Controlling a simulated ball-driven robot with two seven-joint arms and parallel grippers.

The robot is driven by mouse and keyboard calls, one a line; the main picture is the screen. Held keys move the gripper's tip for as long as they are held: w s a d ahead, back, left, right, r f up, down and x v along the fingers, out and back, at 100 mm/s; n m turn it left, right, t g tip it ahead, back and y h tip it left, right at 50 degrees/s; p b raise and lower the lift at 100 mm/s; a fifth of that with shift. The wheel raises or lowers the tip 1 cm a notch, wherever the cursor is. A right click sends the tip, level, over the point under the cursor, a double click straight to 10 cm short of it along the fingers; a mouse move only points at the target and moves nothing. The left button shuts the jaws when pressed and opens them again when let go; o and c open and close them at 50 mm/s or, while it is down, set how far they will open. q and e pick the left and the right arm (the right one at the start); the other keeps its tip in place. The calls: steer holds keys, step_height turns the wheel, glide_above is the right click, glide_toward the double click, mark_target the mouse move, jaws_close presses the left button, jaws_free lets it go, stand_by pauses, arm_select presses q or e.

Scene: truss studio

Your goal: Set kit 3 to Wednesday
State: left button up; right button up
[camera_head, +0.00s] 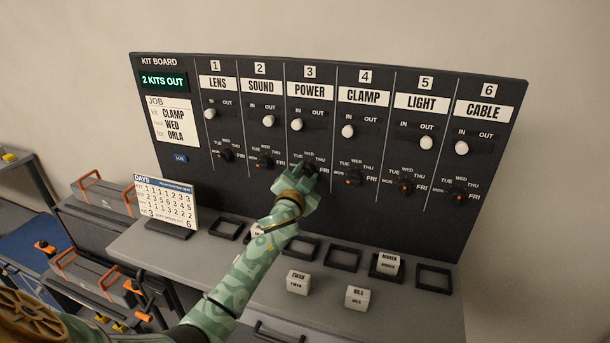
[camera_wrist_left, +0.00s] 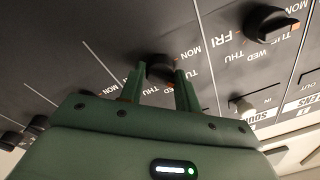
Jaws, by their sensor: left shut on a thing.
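The kit board (camera_head: 205,100) stands upright at the back with columns numbered 1 to 6. Kit 3 is headed POWER (camera_head: 310,91), and its white slider (camera_head: 296,125) is at IN. The kit 3 dial (camera_wrist_left: 160,66) is black, with day names around it. My left gripper (camera_head: 303,170) covers most of this dial in the head view. In the left wrist view the green fingers (camera_wrist_left: 160,88) are shut on the dial, one on each side. I cannot read which day its pointer marks. My right gripper is not in view.
Neighbouring dials for kit 2 (camera_head: 265,162) and kit 4 (camera_head: 355,177) sit close on either side. A DAYS card (camera_head: 165,197) stands on the grey ledge (camera_head: 325,285). Name blocks, including one marked NILS (camera_head: 357,297), and black frames (camera_head: 434,279) lie below the board.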

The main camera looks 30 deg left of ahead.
arm_select(q)
steer(key=shift+f+m+h, duration=0.1)
steer(key=shift+m+h, duration=0.1)
steer(key=shift+m, duration=1.8)
steer(key=shift+f+m+h, duration=0.1)
steer(key=shift+m+h, duration=0.1)
steer(key=shift+m, duration=1.8)
steer(key=shift+f, duration=0.1)
steer(key=o, duration=0.9)
steer(key=shift+o, duration=0.2)
steer(key=shift+s, duration=0.1)
steer(key=v, duration=1.6)
steer(key=shift+p, duration=0.3)
steer(key=shift+s+f, duration=0.1)
steer(key=shift+f, duration=0.05)
